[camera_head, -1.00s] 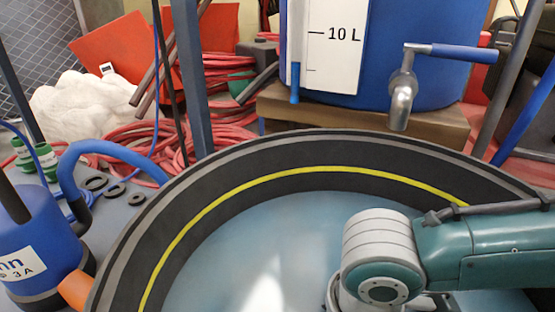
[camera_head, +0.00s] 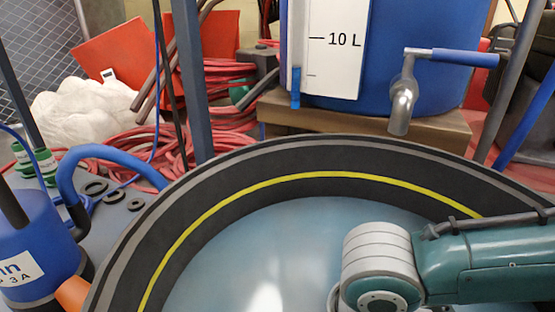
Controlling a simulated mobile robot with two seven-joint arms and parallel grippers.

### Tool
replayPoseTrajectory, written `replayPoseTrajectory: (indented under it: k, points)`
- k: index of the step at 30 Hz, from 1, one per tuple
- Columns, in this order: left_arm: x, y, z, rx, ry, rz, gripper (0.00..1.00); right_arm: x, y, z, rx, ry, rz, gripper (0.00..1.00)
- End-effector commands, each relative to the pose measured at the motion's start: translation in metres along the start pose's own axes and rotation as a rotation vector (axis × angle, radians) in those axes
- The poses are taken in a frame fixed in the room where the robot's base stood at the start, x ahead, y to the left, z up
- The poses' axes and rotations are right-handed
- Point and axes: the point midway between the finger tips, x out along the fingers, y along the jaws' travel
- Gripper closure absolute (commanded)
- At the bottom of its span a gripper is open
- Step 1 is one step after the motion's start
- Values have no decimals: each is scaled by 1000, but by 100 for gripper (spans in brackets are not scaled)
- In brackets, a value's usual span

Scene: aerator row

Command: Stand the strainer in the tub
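The tub (camera_head: 340,153) is large, round and black, with a yellow line around its inner wall. It fills the lower middle of the head view, and its near side is cut off by the bottom edge. Its inside shows a smooth blue-grey surface with a bright reflection; I cannot tell whether this is water or the floor of the tub. My teal and white arm reaches in from the right over the tub, and its gripper end is below the picture. My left gripper is out of view. No strainer can be made out in this view.
A blue tank (camera_head: 430,75) with a tap (camera_head: 403,97) stands on a wooden block (camera_head: 435,130) behind the tub. A blue pump (camera_head: 38,240) with an orange outlet sits at left, beside black rings (camera_head: 96,187).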

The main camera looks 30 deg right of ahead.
Motion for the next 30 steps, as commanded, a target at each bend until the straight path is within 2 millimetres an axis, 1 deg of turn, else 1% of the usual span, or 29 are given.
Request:
replayPoseTrajectory:
  k: [9,10,18,19,26,30]
  points:
    - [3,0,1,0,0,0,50,5,0,0,0,1,1,100]
    - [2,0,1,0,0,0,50,5,0,0,0,1,1,52]
    - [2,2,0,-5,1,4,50,4,0,0,0,1,0,22]
    - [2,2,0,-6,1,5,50,4,0,0,0,1,0,19]
    - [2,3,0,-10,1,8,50,5,0,0,0,-1,0,19]
    - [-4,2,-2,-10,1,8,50,-1,0,0,0,0,0,19]
